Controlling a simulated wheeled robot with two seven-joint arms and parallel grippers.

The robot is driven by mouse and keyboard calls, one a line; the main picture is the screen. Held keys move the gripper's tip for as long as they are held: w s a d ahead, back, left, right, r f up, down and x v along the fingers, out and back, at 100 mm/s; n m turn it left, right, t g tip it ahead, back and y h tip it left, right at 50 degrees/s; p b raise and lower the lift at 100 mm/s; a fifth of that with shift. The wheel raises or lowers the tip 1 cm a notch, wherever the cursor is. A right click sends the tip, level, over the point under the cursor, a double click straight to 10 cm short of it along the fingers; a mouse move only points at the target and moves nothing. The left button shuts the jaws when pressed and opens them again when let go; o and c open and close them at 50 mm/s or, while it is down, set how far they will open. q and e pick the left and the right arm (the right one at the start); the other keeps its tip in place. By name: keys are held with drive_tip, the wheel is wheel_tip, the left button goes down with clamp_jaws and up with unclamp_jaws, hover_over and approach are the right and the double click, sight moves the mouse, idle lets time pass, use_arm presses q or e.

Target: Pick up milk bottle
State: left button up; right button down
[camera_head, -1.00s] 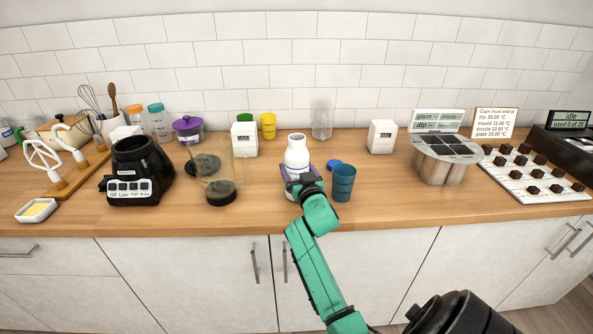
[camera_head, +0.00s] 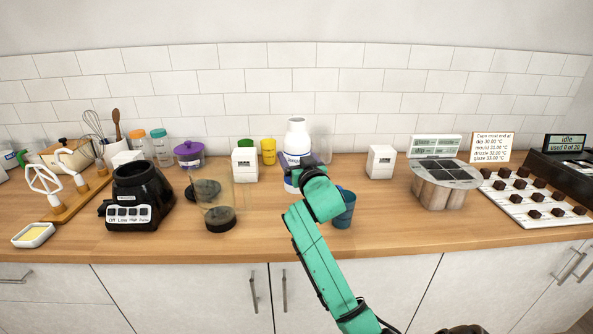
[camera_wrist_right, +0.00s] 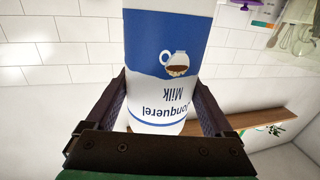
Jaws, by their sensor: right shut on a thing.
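The milk bottle (camera_head: 297,137) is white with a blue band and stands upright in the middle of the head view, above the counter. My left gripper is not in view.
A blue cup (camera_head: 345,210) stands just right of my arm, partly hidden. A clear glass (camera_head: 326,148) is behind the bottle. The blender jug (camera_head: 220,205) and blender base (camera_head: 138,198) are to the left. A white box (camera_head: 380,161) stands to the right.

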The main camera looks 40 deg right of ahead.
sight(300, 136)
drive_tip(key=shift+r, duration=3.55)
